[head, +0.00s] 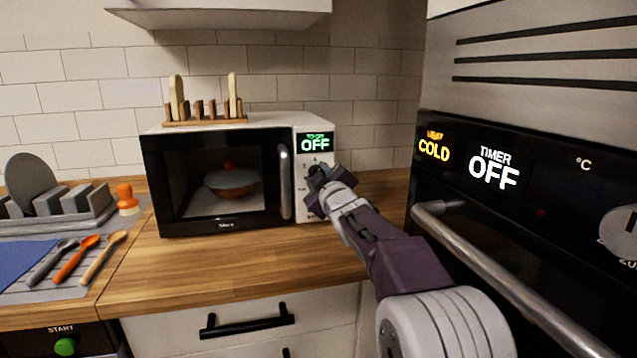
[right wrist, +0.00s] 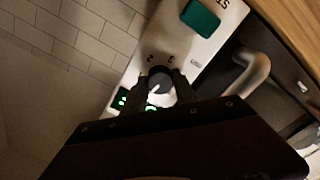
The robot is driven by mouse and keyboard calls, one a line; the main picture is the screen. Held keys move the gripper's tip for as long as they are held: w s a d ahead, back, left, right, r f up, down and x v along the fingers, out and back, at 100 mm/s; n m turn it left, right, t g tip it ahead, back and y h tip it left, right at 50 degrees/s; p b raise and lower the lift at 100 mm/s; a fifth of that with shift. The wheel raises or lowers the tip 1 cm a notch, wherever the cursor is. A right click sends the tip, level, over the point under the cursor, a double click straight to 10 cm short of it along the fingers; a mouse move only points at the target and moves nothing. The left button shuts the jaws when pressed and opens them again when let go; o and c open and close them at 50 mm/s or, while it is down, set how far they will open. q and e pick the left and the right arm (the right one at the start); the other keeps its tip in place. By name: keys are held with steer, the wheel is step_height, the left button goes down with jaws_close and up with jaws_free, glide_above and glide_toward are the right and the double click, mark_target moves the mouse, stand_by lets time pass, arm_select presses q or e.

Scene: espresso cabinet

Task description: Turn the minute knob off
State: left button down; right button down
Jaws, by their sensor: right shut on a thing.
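The microwave (head: 185,222) stands on the wooden counter, its door closed with a covered dish inside. Its display (head: 315,143) reads OFF in green. My right gripper (head: 318,172) is at the control panel (head: 302,208) below the display and hides the knob there. In the right wrist view, the dark round minute knob (right wrist: 160,78) sits between the fingertips of my right gripper (right wrist: 160,84), which is shut on it. A white mark shows on the knob, and a few digits surround it. My left gripper is not in view.
A green button (right wrist: 200,18) is on the panel near the knob. The microwave's door handle (head: 285,182) is left of my gripper. The oven (head: 530,240) with its long handle (head: 500,275) stands at the right. A wooden rack (head: 205,121) is on the microwave. Utensils (head: 77,258) lie at the left.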

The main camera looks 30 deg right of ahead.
steer(key=shift+n+b, duration=0.4)
steer(key=shift+n, duration=0.6)
steer(key=c, duration=1)
jaws_free()
steer(key=shift+o, duration=0.2)
steer(key=shift+s, duration=0.1)
steer(key=v, duration=0.9)
steer(key=shift+p, duration=0.35)
